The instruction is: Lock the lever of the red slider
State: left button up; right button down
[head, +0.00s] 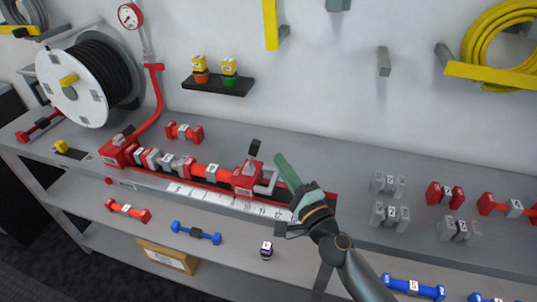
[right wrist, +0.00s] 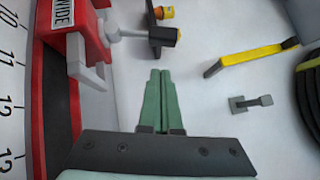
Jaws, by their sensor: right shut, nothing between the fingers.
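The red slider (head: 246,178) sits on the red rail above the white ruler. Its lever has a black grip (head: 254,147) that stands up from the slider, and a grey bracket (head: 268,183) is on the slider's right side. In the right wrist view the slider (right wrist: 62,18) is at upper left, with the lever's black grip (right wrist: 166,36) pointing right from a grey ball joint. My right gripper (head: 281,160) is just right of the lever. Its green fingers (right wrist: 159,73) are together, empty and apart from the grip. My left gripper is not in view.
Red and grey couplings (head: 180,166) fill the rail left of the slider. A hose reel (head: 58,92) stands at the left. Grey and red fittings (head: 391,184) stand on the bench at right. A small black shelf (head: 217,86) with bottles is on the wall.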

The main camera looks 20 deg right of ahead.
aim_at(253, 156)
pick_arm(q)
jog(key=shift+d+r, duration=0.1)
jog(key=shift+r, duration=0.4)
pick_arm(e)
jog(key=shift+w+a+r, duration=0.2)
jog(key=shift+w+a, duration=0.2)
jog(key=shift+a, duration=0.35)
jog(key=shift+w+a+r, duration=0.2)
jog(key=shift+w+a, duration=0.2)
jog(key=shift+a, duration=0.3)
jog(key=shift+w, duration=0.15)
